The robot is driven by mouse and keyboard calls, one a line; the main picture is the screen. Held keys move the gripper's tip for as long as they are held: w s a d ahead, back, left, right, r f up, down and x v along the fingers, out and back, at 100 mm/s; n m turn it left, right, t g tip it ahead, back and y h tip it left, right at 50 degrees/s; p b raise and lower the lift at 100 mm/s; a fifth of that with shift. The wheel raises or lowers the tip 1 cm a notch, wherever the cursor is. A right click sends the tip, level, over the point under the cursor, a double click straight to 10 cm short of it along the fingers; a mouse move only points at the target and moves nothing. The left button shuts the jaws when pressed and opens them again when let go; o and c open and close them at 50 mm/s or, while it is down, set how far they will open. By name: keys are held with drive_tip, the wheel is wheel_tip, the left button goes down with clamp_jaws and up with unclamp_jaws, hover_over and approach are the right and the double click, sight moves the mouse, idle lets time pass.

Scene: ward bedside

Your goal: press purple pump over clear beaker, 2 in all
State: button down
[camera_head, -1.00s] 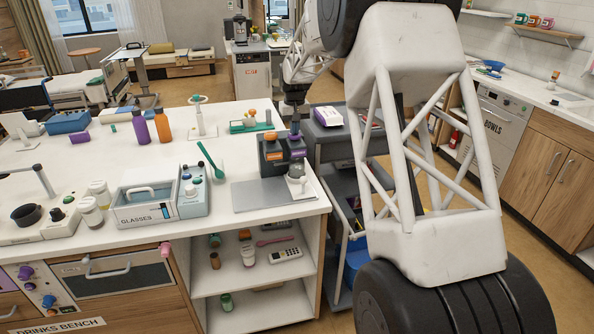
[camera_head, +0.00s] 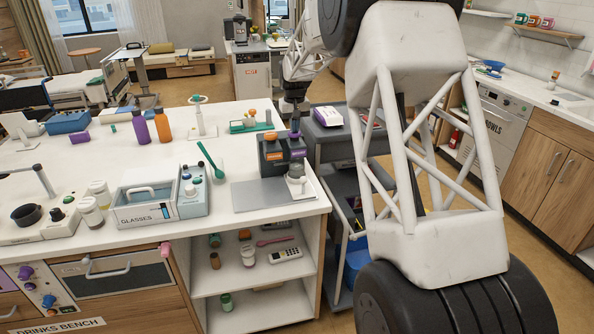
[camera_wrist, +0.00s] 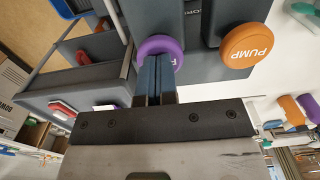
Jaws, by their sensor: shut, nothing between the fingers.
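A dark dispenser (camera_head: 271,165) stands at the right end of the white bench, with an orange pump (camera_head: 271,136) on its left and the purple pump at its right. In the wrist view the purple pump (camera_wrist: 160,45) is a round knob beside the orange one (camera_wrist: 247,46). My gripper (camera_head: 295,133) is shut and empty, pointing down over the purple pump. In the wrist view its fingertips (camera_wrist: 155,62) overlap the purple knob and look to be touching it; how far it is pressed I cannot tell. A small pale vessel, seemingly the beaker (camera_head: 297,184), stands below the dispenser's right half; its contents are unclear.
A grey mat (camera_head: 257,196) lies before the dispenser. A green spoon (camera_head: 209,158), a box marked glasses (camera_head: 150,204) and purple and orange bottles (camera_head: 162,127) stand to the left. A dark trolley (camera_head: 337,142) is close on the right. Bare bench lies at centre left.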

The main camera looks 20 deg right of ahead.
drive_tip(key=shift+r, duration=1.2)
drive_tip(key=shift+f, duration=2.05)
drive_tip(key=shift+r, duration=2)
drive_tip(key=shift+r, duration=0.15)
drive_tip(key=shift+r, duration=2.9)
